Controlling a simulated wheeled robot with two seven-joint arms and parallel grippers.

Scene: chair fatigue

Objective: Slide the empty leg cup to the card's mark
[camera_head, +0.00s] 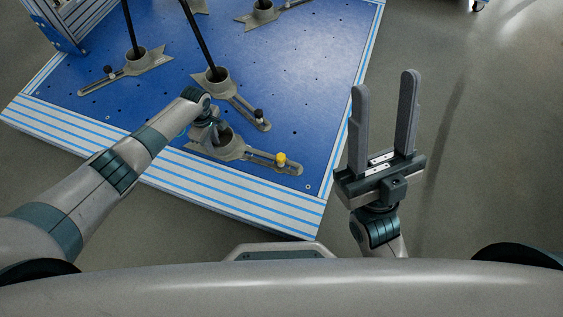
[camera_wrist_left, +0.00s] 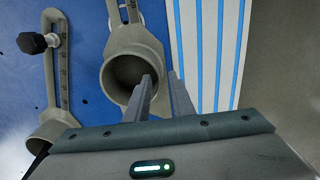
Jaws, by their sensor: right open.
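The empty leg cup (camera_head: 226,138) is a beige ring on a slotted base near the front edge of the blue platform. Its slotted arm runs right to a yellow knob (camera_head: 281,160). My left gripper (camera_head: 216,134) is at this cup, its fingers mostly hidden in the head view. In the left wrist view the cup (camera_wrist_left: 115,55) is open and empty. The left fingers (camera_wrist_left: 160,78) are close together, one over the opening and one outside the rim; contact is unclear. My right gripper (camera_head: 384,85) is open and empty, right of the platform. I see no card.
A neighbouring cup (camera_head: 210,80) holds a dark leg, and its slotted arm ends at a black knob (camera_head: 260,115). Another cup (camera_head: 136,60) with a leg stands further left. The blue platform (camera_head: 315,70) has bare room to the right, with striped edges.

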